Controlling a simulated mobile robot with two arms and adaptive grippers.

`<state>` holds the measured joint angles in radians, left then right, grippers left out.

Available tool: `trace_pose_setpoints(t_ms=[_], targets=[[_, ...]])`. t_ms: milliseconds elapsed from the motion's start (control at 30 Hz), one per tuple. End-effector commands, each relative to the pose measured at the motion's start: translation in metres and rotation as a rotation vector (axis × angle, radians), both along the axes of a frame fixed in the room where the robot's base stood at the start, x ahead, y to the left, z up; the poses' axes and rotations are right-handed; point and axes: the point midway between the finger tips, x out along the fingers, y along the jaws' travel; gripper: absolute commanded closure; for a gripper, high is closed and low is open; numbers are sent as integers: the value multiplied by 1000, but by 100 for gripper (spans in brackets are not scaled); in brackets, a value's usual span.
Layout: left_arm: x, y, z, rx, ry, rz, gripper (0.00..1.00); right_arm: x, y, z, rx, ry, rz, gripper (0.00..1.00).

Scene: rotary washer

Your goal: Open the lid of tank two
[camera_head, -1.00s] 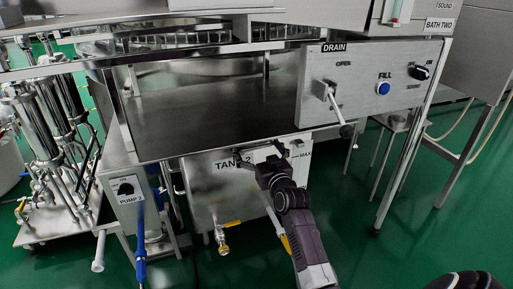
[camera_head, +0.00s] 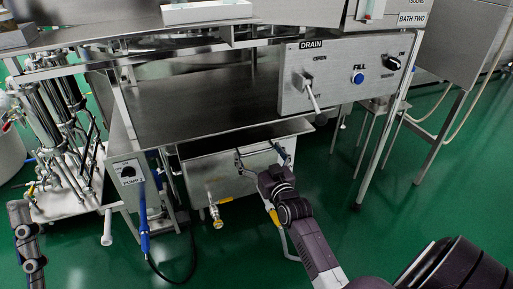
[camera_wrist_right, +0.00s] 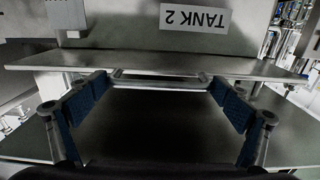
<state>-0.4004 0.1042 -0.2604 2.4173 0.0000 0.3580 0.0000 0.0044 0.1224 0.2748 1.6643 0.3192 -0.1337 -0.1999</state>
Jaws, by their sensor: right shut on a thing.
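Tank two (camera_head: 212,178) is the metal box under the wide steel bench, with its TANK 2 label (camera_wrist_right: 194,18) upside down in the right wrist view. Its lid (camera_wrist_right: 60,62) shows there as a thin metal plate with a bar handle (camera_wrist_right: 160,76). My right gripper (camera_head: 262,154) is at the tank's upper front. In the wrist view, its blue-padded fingers (camera_wrist_right: 160,88) are at the handle's two ends, shut on it. In the head view, the lid's angle is hard to tell. Part of my left arm (camera_head: 25,235) shows at the left edge; its finger state is unclear.
The bench (camera_head: 200,105) is close above the tank. A drain panel (camera_head: 345,75) with a lever (camera_head: 312,95) is to the right. Green floor is clear at lower right.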

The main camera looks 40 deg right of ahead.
Motion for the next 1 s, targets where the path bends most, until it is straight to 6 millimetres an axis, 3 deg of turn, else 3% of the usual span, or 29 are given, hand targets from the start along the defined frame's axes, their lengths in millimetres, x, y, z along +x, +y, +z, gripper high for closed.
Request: trace_pose_setpoints(t_ms=[400, 433, 467, 800, 1000], targets=[[6, -1, -6, 11, 37, 2, 61, -2, -2, 1, -4, -2, -3, 50], [6, -1, -6, 11, 37, 2, 61, -2, -2, 1, -4, -2, -3, 4], [6, -1, -6, 11, 37, 2, 61, -2, -2, 1, -4, -2, -3, 1], [6, -1, -6, 10, 36, 1, 61, -3, 0, 0, -1, -1, -1, 0], [6, -1, -6, 10, 36, 1, 61, -23, 5, -1, 0, 1, -1, 0]])
